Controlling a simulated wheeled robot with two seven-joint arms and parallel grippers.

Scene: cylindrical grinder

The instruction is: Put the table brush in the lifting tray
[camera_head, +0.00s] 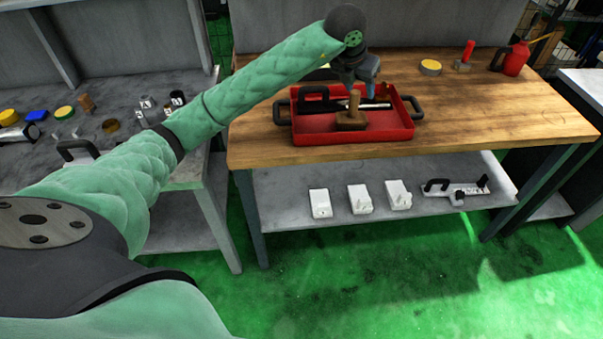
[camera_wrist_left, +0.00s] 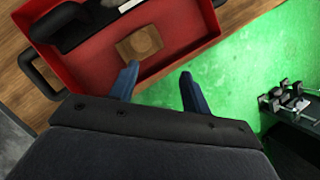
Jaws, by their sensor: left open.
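The red lifting tray (camera_head: 297,127) sits on the wooden bench top, with a black handle at each end; its rim also shows in the wrist view (camera_wrist_left: 180,62). A wooden block with an upright handle (camera_head: 352,116) stands inside it, also seen from above in the wrist view (camera_wrist_left: 140,43). A black-handled item (camera_head: 315,98) lies behind it in the tray. I cannot tell for sure which of these is the table brush. My left gripper (camera_head: 367,88) is open and empty above the tray's right part; its fingers (camera_wrist_left: 158,84) are apart from the block. My right gripper is out of view.
A yellow-topped tin (camera_head: 430,67), a red-handled tool (camera_head: 466,55) and a red oil can (camera_head: 512,60) stand at the bench's back right. The bench's right front is clear. White devices (camera_head: 360,198) lie on the lower shelf. A grey table (camera_head: 50,170) with small parts stands left.

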